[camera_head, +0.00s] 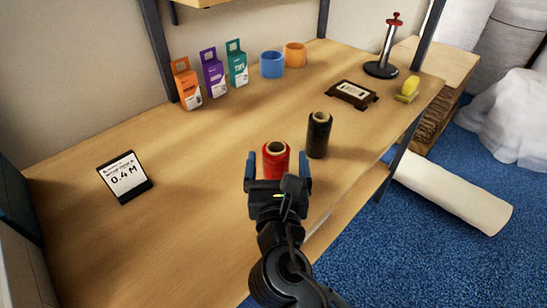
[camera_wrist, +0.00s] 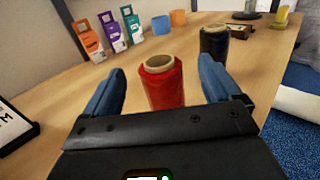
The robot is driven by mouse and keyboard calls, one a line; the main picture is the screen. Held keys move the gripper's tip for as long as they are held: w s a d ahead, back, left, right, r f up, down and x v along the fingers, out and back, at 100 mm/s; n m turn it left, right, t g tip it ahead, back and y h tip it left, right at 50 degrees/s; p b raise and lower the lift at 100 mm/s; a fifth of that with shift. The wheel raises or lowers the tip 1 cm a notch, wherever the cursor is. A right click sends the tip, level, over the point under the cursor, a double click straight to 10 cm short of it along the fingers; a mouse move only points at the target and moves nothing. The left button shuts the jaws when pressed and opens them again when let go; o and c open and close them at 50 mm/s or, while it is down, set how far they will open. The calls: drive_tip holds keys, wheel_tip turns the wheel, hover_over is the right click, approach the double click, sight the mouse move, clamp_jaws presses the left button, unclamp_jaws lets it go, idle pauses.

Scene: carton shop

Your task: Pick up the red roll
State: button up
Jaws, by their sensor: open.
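The red roll (camera_head: 276,161) stands upright on the wooden table, with a tan core showing at its top. My gripper (camera_head: 278,168) is open, its blue fingers on either side of the roll in the head view. In the wrist view the red roll (camera_wrist: 162,84) stands between and just beyond the two blue fingertips (camera_wrist: 164,75). Gaps show between the roll and both fingers, so it is not held. The roll's lower part is hidden behind my gripper in the head view.
A black roll (camera_head: 319,135) stands close to the right of the red roll. A sign (camera_head: 124,177) reading 0.4 M is at the left. Boxes (camera_head: 213,73), tape rolls (camera_head: 271,65) and a dark framed item (camera_head: 353,93) are farther back.

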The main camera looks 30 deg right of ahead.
sight(276, 143)
drive_tip(key=x, duration=0.3)
drive_tip(key=p+x, duration=0.1)
drive_tip(key=x, duration=0.2)
drive_tip(key=shift+w+f, duration=0.25)
drive_tip(key=shift+c, duration=0.3)
drive_tip(key=c, duration=1.5)
drive_tip(key=shift+c, duration=0.2)
